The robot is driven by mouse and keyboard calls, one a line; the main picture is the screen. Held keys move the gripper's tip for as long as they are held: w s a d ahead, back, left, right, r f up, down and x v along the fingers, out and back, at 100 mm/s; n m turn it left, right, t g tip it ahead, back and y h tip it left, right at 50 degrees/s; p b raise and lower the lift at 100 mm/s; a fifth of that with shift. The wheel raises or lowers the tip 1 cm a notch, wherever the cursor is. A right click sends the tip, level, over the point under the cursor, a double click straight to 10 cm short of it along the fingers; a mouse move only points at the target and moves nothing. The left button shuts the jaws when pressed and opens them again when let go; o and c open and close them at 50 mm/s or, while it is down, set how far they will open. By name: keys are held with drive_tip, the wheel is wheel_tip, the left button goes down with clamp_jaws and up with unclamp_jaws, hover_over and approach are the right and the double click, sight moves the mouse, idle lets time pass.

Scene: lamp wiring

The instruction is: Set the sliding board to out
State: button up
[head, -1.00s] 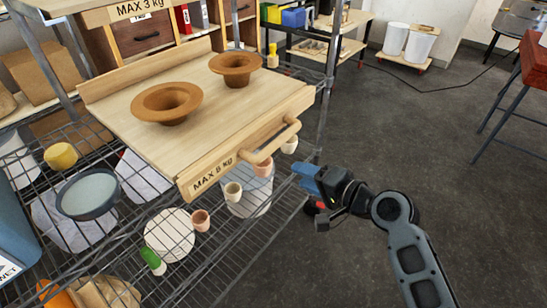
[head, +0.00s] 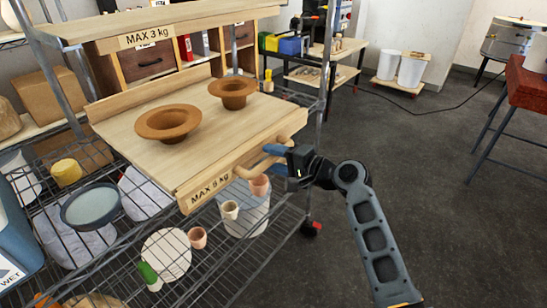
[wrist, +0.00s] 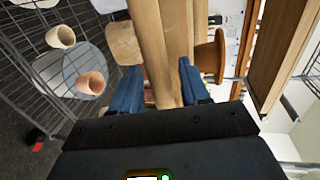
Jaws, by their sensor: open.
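The sliding board (head: 130,140) is a pale wooden shelf board that juts out from the front of a wire rack. Its front edge has a "MAX" weight label and a wooden bar handle (head: 247,172). Two brown bowls stand on it, a wide one (head: 168,123) and a smaller one (head: 234,92). My gripper (head: 275,156) is open at the right part of the handle. In the wrist view, the blue fingers stand apart with pale wood between them (wrist: 158,85). I cannot tell whether they touch it.
An upper shelf labelled "MAX 3 kg" (head: 148,37) is above the board's back. Small cups (head: 258,185) and a white round bucket stand on the wire shelf below. A red table (head: 525,95) stands at the right.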

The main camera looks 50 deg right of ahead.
drive_tip(key=shift+w, duration=0.3)
clamp_jaws()
idle(0.3)
drive_tip(key=shift+f, duration=0.1)
